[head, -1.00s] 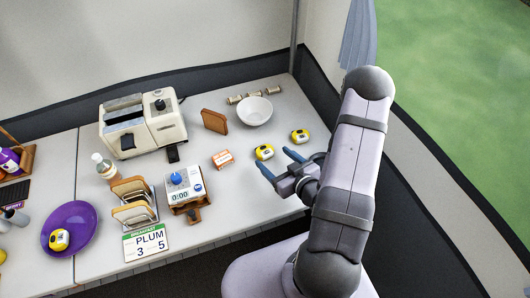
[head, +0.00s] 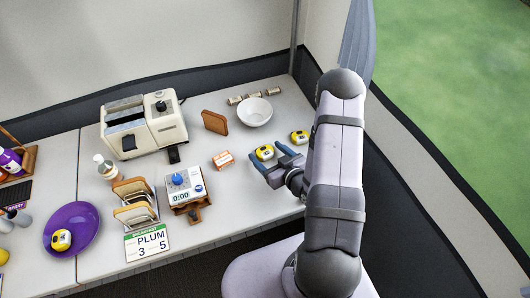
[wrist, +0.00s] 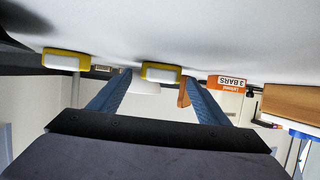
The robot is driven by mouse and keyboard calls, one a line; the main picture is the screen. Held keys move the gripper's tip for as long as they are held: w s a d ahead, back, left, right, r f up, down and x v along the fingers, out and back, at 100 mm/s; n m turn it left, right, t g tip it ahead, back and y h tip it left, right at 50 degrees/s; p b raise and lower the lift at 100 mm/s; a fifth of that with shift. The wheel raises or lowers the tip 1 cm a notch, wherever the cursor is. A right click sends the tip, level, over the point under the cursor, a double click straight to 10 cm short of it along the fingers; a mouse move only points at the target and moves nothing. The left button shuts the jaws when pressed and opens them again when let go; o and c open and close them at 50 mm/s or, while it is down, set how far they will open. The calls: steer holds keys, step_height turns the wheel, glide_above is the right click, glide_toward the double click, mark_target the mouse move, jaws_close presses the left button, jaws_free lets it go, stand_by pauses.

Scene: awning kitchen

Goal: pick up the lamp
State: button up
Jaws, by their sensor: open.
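Two small yellow-and-white units stand on the right of the table, one nearer (head: 265,152) and one farther right (head: 299,137); I cannot tell for sure which is the lamp. A third (head: 62,240) sits on the purple plate. My gripper (head: 270,156) is low over the table, open and empty, at the nearer unit. In the wrist view, which is upside down, the nearer unit (wrist: 161,74) shows between the fingertips of my gripper (wrist: 160,77), apart from both in the picture. The farther unit (wrist: 65,61) is to the left, outside the fingers.
An orange box (head: 223,159) lies left of my gripper. A white timer (head: 184,187), a toast rack (head: 134,205), bread (head: 214,122), a white bowl (head: 255,112) and a cream toaster (head: 143,123) stand farther left or behind. A purple plate (head: 84,217) is far left.

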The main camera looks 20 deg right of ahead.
mark_target(268, 155)
steer(key=c, duration=1.2)
steer(key=shift+r, duration=0.1)
steer(key=shift+r, duration=4.9)
